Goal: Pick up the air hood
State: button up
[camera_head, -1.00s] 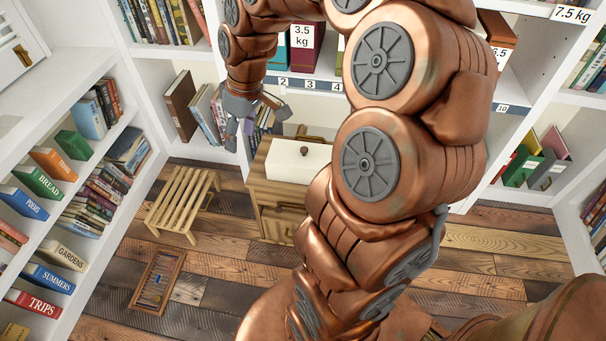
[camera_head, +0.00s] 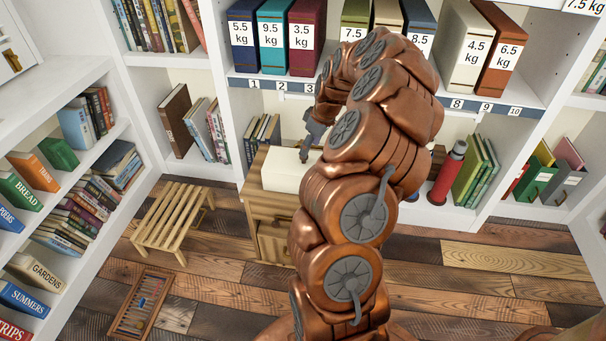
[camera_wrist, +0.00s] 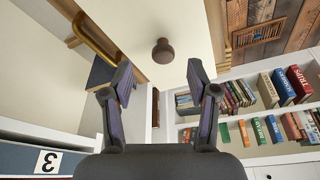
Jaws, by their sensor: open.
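A cream, box-like cover (camera_head: 285,172), which I take to be the air hood, sits on a small wooden cabinet (camera_head: 268,205) against the back shelves. Its cream face (camera_wrist: 182,22) also shows in the wrist view, with a round brown knob (camera_wrist: 162,50) on it. My gripper (camera_head: 308,145) is beside and above the cover in the head view, partly hidden by my arm. In the wrist view my open gripper (camera_wrist: 158,75) has its two fingers spread to either side of the knob, with nothing held. I cannot tell how far off the knob is.
Shelves with weight-marked binders (camera_head: 305,35) stand close behind the cabinet. A red flask (camera_head: 447,172) stands on the lower shelf at right. A slatted wooden stool (camera_head: 172,215) and an abacus (camera_head: 142,303) are on the floor at left. The plank floor between is clear.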

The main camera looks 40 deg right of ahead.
aim_at(304, 169)
jog(key=b+x, duration=0.1)
jog(key=x, duration=0.4)
jog(key=shift+w+a+f, duration=0.1)
jog(key=shift+a+f, duration=0.1)
jog(key=shift+f, duration=0.05)
grip_shut()
dwell(0.4)
